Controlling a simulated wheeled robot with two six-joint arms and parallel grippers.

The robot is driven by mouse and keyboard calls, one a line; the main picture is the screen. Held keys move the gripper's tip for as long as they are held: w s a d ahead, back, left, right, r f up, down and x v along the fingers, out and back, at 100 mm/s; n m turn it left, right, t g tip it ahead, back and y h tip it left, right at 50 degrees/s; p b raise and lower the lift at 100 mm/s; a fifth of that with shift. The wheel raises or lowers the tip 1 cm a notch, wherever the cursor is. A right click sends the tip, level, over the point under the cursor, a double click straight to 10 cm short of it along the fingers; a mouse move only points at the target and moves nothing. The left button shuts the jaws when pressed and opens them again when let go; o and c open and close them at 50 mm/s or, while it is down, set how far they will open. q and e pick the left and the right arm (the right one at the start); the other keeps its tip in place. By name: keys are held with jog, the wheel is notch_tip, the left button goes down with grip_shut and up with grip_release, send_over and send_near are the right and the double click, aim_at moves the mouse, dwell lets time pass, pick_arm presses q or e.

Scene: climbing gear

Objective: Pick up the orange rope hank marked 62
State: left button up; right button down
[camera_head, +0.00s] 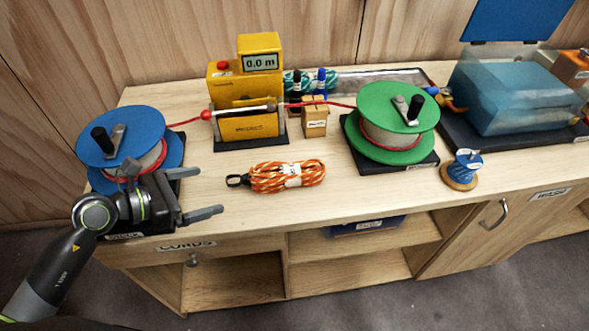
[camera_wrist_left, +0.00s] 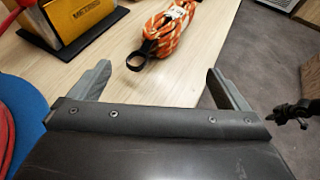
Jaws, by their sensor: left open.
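The orange rope hank (camera_head: 288,176) lies on the wooden bench top near its front edge, with a white label around its middle and a black loop at its left end. The label's number is too small to read. In the left wrist view the hank (camera_wrist_left: 168,28) lies ahead of the jaws, its black loop nearest. My left gripper (camera_head: 203,193) is open and empty, to the left of the hank and apart from it, with its fingers pointing right.
A blue reel (camera_head: 121,135) stands behind my left gripper. A yellow meter box (camera_head: 248,92) stands behind the hank, and a red cord runs to a green reel (camera_head: 397,113) at right. A small blue-topped spool (camera_head: 463,168) stands further right. The bench around the hank is clear.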

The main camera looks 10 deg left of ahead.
aim_at(262, 177)
pick_arm(q)
jog(key=x, duration=0.2)
jog(key=shift+w+d+p, duration=0.2)
jog(key=shift+d+p, duration=0.1)
jog(key=p+x, duration=0.1)
jog(key=x, duration=0.6)
jog(key=shift+w+d+f, duration=0.15)
jog(key=shift+w+d, duration=0.05)
jog(key=shift+d, duration=0.1)
jog(key=shift+p+x, duration=1.1)
jog(key=shift+x, duration=1.25)
jog(key=shift+w+d+f, duration=0.3)
jog(key=shift+d+f, duration=0.05)
pick_arm(e)
jog(key=r, duration=0.1)
jog(key=s+a+r, duration=0.1)
jog(key=r, duration=0.1)
jog(key=shift+s+a+r, duration=0.2)
jog(key=shift+s+r, duration=0.15)
jog(key=shift+r, duration=0.05)
pick_arm(q)
jog(key=shift+c, duration=0.5)
jog(key=c, duration=1.2)
pick_arm(e)
jog(key=shift+a, duration=0.15)
